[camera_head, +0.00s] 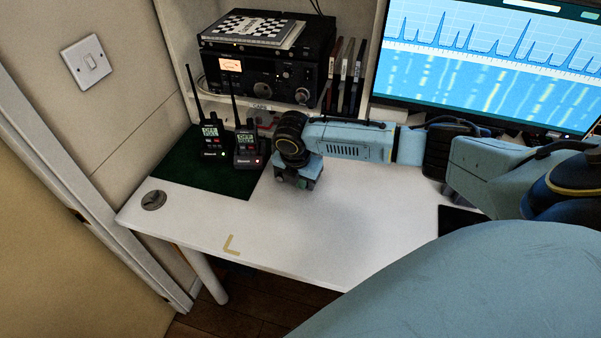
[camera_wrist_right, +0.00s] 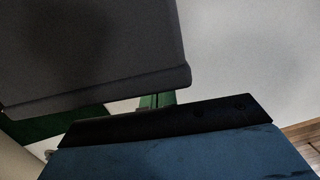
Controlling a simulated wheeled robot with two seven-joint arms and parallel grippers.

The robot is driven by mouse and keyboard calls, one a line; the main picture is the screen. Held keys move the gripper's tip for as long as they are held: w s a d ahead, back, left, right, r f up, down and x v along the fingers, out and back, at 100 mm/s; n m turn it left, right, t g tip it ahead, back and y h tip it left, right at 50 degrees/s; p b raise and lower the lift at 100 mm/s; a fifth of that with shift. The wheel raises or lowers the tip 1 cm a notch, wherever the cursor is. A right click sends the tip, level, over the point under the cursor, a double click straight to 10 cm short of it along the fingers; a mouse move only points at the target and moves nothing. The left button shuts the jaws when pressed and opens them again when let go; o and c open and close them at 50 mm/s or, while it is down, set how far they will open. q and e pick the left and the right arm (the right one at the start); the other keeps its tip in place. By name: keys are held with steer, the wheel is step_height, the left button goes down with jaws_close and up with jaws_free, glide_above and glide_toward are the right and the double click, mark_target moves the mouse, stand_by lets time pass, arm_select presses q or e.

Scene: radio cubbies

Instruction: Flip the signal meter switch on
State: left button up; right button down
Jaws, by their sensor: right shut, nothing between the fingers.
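I cannot pick out a switch clearly labelled as the signal meter's. A black radio unit (camera_head: 262,75) with a lit orange display (camera_head: 230,65) and several knobs stands on the shelf at the back. My right gripper (camera_head: 302,183) points down over the white desk, right of the green mat, in front of the shelf and well apart from the radio unit. It is shut and empty. My right arm hides part of the area behind it. In the right wrist view, large dark and blue surfaces fill much of the picture. My left gripper is not in view.
Two handheld radios (camera_head: 211,141) (camera_head: 247,148) stand on the green mat (camera_head: 215,182). A white wall switch (camera_head: 87,62) is at upper left. A monitor (camera_head: 490,60) is at the back right. The white desk (camera_head: 300,225) is clear in front.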

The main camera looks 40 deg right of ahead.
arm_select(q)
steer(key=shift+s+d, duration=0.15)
